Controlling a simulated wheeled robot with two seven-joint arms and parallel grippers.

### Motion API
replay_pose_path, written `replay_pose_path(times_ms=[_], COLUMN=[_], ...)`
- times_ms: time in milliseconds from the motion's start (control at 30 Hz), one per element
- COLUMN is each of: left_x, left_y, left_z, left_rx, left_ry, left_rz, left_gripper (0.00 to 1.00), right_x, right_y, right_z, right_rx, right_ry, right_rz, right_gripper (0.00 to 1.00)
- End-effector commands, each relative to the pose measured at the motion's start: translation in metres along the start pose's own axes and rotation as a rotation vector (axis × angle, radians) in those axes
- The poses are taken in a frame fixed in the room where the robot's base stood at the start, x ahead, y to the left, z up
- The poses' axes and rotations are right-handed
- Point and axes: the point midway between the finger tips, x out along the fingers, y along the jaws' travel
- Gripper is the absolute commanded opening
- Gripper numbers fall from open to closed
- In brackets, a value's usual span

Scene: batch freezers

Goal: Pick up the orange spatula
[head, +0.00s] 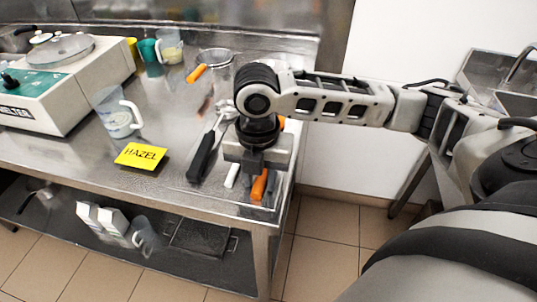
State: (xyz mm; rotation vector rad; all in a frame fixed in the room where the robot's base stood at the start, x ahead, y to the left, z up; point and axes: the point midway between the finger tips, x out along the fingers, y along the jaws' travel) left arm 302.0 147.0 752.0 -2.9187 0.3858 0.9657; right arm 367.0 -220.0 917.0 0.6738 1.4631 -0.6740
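An orange handle (260,186), which looks like that of the orange spatula, lies near the front right corner of the steel table. Another bit of orange (282,122) shows behind my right wrist, and I cannot tell if it belongs to the same tool. My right gripper (254,170) points down over the handle, and its body hides most of the tool. I cannot tell whether its fingers are open or shut, or whether they touch the handle. My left gripper is not in view.
A dark-handled tool (204,154) and a white handle (231,175) lie close left of the gripper. The steel table (172,190) also holds a yellow HAZEL card (141,156), a clear jug (117,118), a strainer with an orange handle (196,73) and a white machine (85,85).

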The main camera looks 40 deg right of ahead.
Motion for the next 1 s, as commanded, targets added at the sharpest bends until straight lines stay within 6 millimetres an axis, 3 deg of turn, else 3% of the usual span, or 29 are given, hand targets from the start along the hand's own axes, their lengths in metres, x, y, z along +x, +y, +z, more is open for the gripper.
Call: replay_pose_path(times_ms=[33,100,567,733,1000], left_x=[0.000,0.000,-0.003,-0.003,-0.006], left_y=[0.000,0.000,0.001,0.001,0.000], left_z=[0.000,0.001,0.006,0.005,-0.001], left_rx=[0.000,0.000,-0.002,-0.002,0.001], left_ry=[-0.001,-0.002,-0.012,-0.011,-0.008], left_rz=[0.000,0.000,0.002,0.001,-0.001], left_gripper=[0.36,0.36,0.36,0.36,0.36], right_x=[0.000,0.000,-0.009,-0.032,-0.092], right_y=[0.000,0.000,0.001,0.001,0.037], right_z=[0.000,0.000,0.001,0.001,-0.035], right_rx=[0.000,0.000,0.000,0.001,-0.007], right_ry=[0.000,0.000,-0.002,-0.002,-0.001], right_rz=[0.000,0.000,0.002,0.004,0.009], right_gripper=[0.16,0.00,0.00,0.00,0.00])
